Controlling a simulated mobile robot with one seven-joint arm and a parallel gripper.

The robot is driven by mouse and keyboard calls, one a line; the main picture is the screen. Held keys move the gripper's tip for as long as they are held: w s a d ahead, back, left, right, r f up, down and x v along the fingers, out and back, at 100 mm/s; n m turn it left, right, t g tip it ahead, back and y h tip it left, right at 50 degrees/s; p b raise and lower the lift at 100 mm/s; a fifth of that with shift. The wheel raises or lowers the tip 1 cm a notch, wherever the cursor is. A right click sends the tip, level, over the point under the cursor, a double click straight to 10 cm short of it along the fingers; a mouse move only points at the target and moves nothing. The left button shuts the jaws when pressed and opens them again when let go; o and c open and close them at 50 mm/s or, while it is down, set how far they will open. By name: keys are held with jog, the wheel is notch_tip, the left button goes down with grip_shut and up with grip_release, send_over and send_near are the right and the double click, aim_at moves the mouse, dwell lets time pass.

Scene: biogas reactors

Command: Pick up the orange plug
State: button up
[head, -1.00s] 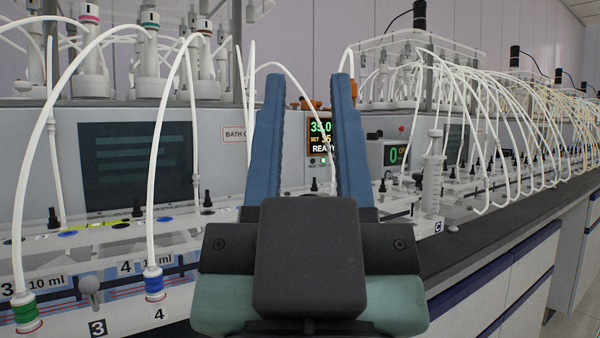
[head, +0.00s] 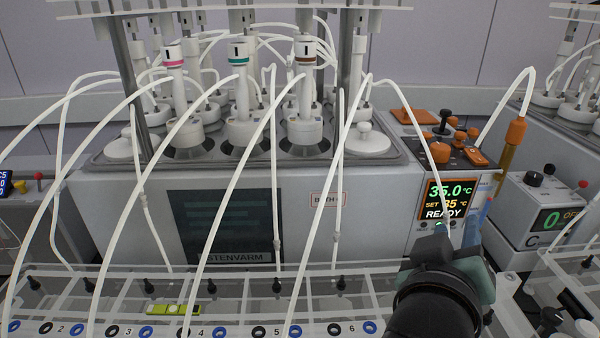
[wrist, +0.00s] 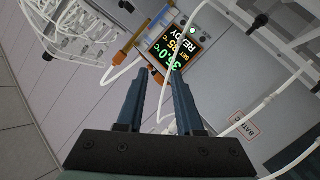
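Several orange parts sit on the heating unit, and I cannot tell for sure which is the plug. A round orange stopper-like piece (head: 440,152) lies on top of the unit. An orange fitting (head: 516,132) with a white tube caps an amber upright tube at its right side. In the wrist view an orange piece (wrist: 153,72) shows beyond my fingertips, and the amber tube (wrist: 134,40) is to the left. My gripper (wrist: 158,76) is open and empty, its blue fingers pointing toward the unit.
The lit display (head: 447,200) reads 35.0 and READY. White tubes arch over the water bath (head: 290,185) and the front rack (head: 240,315); one passes close to my fingers. A second unit (head: 545,215) stands to the right.

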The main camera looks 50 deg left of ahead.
jog(key=s+a+f+n+g+p, duration=0.3)
jog(key=s+a+n+g+p, duration=0.45)
jog(key=p, duration=1.05)
jog(key=s+d+r+n+g+h+p, duration=0.1)
jog(key=s+n+g+h+p, duration=0.2)
jog(key=s+p, duration=0.5)
jog(key=s+d+r+n+g+h+p, duration=0.1)
jog(key=s+d+r+n+g+p, duration=0.1)
jog(key=s+n+g+p, duration=0.5)
jog(key=s+f+m, duration=0.1)
jog(key=f, duration=0.1)
jog(key=f+m+t+b, duration=0.1)
jog(key=f, duration=0.2)
jog(key=s+f+m+t, duration=0.1)
jog(key=f, duration=0.2)
jog(key=shift+s+a, duration=0.25)
jog(key=shift+s, duration=0.05)
jog(key=shift+w+a+f+p, duration=0.1)
jog(key=shift+f+p, duration=0.15)
jog(key=shift+f, duration=1.2)
jog(key=shift+a+f+p, duration=0.1)
jog(key=shift+f+p, duration=0.15)
jog(key=shift+f, duration=1.15)
grip_shut()
